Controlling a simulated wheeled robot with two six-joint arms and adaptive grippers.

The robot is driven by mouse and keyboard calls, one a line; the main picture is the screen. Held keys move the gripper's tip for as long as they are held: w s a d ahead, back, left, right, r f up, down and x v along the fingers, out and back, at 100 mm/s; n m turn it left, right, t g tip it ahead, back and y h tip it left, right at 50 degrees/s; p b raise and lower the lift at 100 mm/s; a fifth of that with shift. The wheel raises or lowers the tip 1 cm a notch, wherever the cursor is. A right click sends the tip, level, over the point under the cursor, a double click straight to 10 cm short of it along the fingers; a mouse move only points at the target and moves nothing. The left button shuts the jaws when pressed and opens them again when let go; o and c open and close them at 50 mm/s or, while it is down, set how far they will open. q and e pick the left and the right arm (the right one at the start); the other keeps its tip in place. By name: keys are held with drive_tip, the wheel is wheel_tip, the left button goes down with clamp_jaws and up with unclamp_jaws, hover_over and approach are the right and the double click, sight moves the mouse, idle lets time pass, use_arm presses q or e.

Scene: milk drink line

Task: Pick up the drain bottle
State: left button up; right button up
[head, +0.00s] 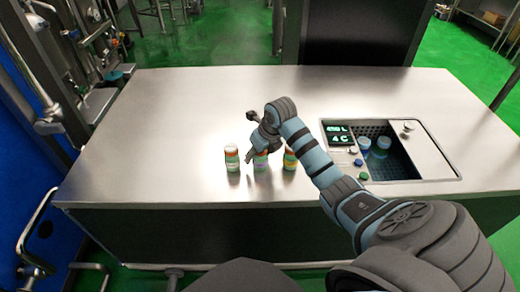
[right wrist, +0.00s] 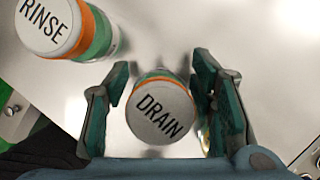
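The drain bottle (right wrist: 160,112) has a white lid lettered DRAIN, with an orange and green band below. In the right wrist view it stands between the two fingers of my right gripper (right wrist: 163,100). The fingers are apart, one on each side of the bottle, and I see no firm grip on it. In the head view my right gripper (head: 260,150) is over the middle bottle (head: 261,162) of a row and hides its top. My left gripper is not in view.
The rinse bottle (right wrist: 68,30) stands close by. In the head view bottles stand left (head: 232,158) and right (head: 290,158) of the gripper. A recessed basin (head: 425,155) holding blue-topped bottles (head: 382,145) is at right. The steel counter (head: 160,130) is clear at left.

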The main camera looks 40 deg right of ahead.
drive_tip(key=c, duration=0.9)
drive_tip(key=shift+r, duration=0.1)
drive_tip(key=shift+c, duration=0.2)
